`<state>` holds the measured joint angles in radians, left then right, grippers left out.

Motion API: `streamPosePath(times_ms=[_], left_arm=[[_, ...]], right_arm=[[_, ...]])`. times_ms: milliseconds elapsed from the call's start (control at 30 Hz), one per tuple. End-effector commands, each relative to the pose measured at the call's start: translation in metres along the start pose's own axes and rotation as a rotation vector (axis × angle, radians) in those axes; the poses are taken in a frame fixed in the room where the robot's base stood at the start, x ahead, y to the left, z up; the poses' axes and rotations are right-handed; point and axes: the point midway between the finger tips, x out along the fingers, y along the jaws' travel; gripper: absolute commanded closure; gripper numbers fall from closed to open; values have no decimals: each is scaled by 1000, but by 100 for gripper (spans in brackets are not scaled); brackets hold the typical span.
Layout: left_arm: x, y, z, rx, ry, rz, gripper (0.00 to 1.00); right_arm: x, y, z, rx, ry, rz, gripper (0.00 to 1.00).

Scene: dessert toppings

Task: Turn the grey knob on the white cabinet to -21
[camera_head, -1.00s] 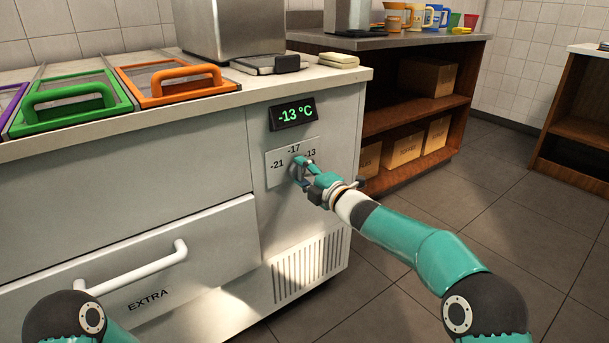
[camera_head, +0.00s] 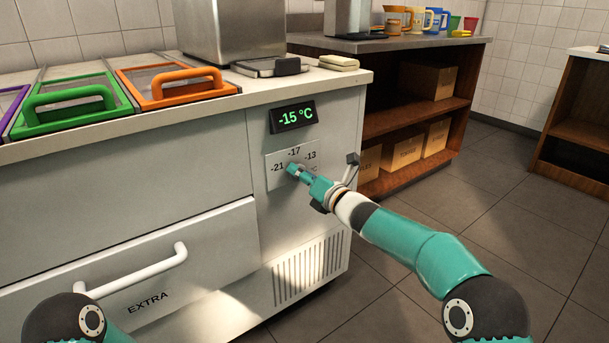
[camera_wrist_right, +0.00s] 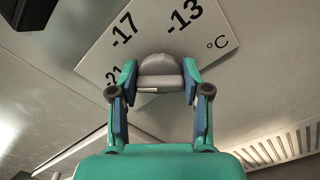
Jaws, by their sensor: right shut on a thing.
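The white cabinet (camera_head: 130,185) has a display (camera_head: 293,117) that reads -15 °C in green. Below it is a white dial plate (camera_head: 274,181) marked -21, -17 and -13. In the head view my right gripper (camera_head: 294,170) is at the plate and mostly hides the knob. In the right wrist view the grey knob (camera_wrist_right: 161,72) sits between the two fingers of my right gripper (camera_wrist_right: 160,88), which are shut on it. The plate looks tilted in that view, and the -21 mark is partly covered by a finger. My left gripper is out of view; only part of my left arm shows.
A drawer with a white handle (camera_head: 140,272) marked EXTRA is left of the plate. A vent grille (camera_head: 306,269) lies below it. Green (camera_head: 68,105) and orange (camera_head: 172,88) lids lie on top. A wooden shelf (camera_head: 425,115) stands behind. The floor on the right is clear.

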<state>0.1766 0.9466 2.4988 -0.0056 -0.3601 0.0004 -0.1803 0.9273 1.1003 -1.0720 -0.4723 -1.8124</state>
Motion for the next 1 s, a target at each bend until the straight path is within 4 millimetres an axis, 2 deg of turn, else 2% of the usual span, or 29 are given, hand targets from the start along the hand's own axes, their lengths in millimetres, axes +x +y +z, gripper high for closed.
streamPosePath(times_ms=[33, 333, 867, 900, 1000], left_arm=[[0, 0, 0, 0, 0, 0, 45], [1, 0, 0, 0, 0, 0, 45], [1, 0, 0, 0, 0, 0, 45], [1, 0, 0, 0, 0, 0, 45], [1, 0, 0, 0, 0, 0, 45]], right_arm=[[1, -3, -9, -28, 15, -5, 88], [1, -4, -9, -150, 16, -6, 88], [1, -5, -10, -174, 17, -9, 87], [1, -5, -9, -174, 17, -9, 46], [0, -5, -8, -173, 14, -8, 29]])
